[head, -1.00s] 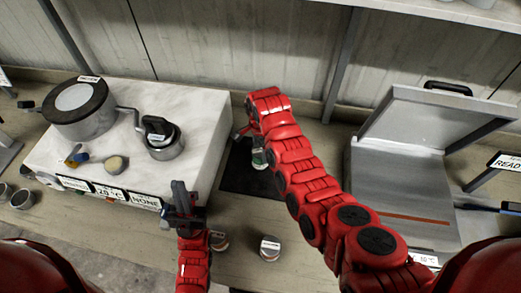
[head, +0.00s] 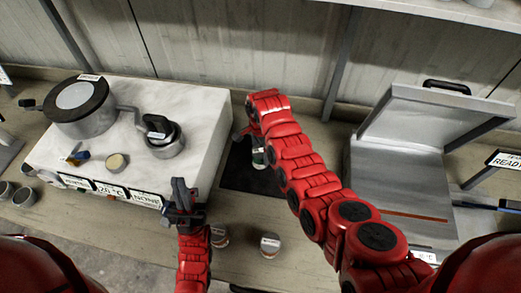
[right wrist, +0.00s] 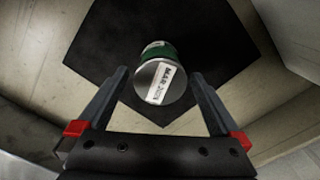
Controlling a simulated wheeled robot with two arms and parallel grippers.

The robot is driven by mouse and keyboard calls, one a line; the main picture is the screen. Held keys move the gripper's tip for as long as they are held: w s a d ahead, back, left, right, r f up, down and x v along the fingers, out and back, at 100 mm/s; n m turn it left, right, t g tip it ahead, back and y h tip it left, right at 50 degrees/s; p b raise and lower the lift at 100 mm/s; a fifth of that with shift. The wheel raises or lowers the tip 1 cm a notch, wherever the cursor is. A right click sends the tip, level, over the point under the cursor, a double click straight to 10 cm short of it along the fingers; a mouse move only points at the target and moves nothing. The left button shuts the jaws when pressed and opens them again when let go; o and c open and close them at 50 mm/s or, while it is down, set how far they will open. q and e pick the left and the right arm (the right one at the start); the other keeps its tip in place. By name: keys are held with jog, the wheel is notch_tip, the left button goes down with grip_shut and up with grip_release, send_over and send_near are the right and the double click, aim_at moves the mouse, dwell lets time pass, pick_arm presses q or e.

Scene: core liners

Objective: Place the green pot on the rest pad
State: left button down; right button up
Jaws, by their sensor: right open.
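The green pot (head: 259,159) has a green side and a pale lid, marked with a date in the right wrist view (right wrist: 162,84). It appears to stand on the dark rest pad (head: 240,178), well inside its edges; the pad also fills much of the right wrist view (right wrist: 205,35). My right gripper (right wrist: 160,74) is open, with one finger on each side of the pot and a gap visible beside it. In the head view my right arm partly hides the pot. My left gripper (head: 184,205) is at the front of the white block, away from the pot; its jaw opening is unclear.
A white block (head: 205,110) left of the pad carries a large lidded pan (head: 88,112) and a smaller metal pot (head: 166,148). Two small jars (head: 270,244) (head: 219,238) stand in front of the pad. An open-lidded metal box (head: 400,185) stands to the right.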

jog(key=shift+w+r+b, duration=0.15)
jog(key=shift+r+b, duration=0.15)
jog(key=shift+r, duration=0.05)
notch_tip(320, 180, up, 4)
jog(key=shift+r+b, duration=0.1)
jog(key=shift+b, duration=1.05)
notch_tip(320, 180, up, 5)
jog(key=p, duration=0.3)
notch_tip(320, 180, up, 2)
jog(key=shift+r+p, duration=0.1)
jog(key=shift+p, duration=0.25)
